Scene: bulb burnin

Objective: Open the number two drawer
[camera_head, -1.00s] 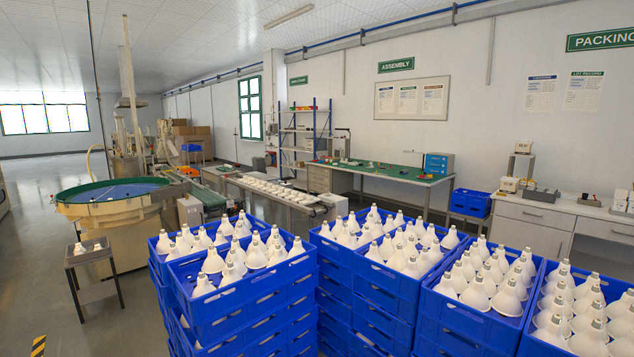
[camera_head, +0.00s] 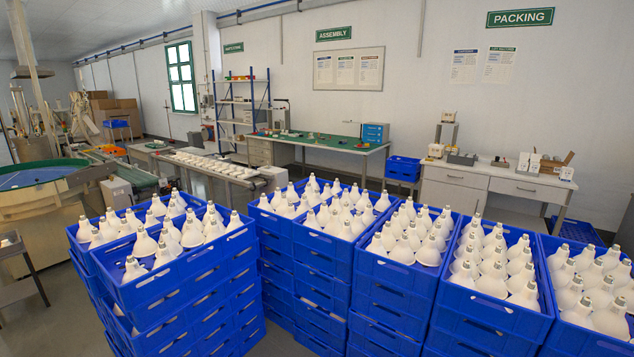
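Neither of my grippers is in view. The grey packing bench (camera_head: 482,168) along the right wall has a shut left drawer front (camera_head: 455,178) and a shut right drawer front (camera_head: 526,190). A grey drawer cabinet (camera_head: 260,152) stands under the left end of the green-topped assembly bench (camera_head: 318,141). A small blue drawer unit (camera_head: 375,133) sits on that bench's right end. I cannot read a number on any drawer, so I cannot tell which is number two.
Stacks of blue crates (camera_head: 392,276) full of white bulbs fill the foreground and stand between me and the benches. A conveyor (camera_head: 205,168) and a round feeder (camera_head: 38,176) are at the left. A shelf rack (camera_head: 240,108) stands at the back. Grey floor shows at the lower left.

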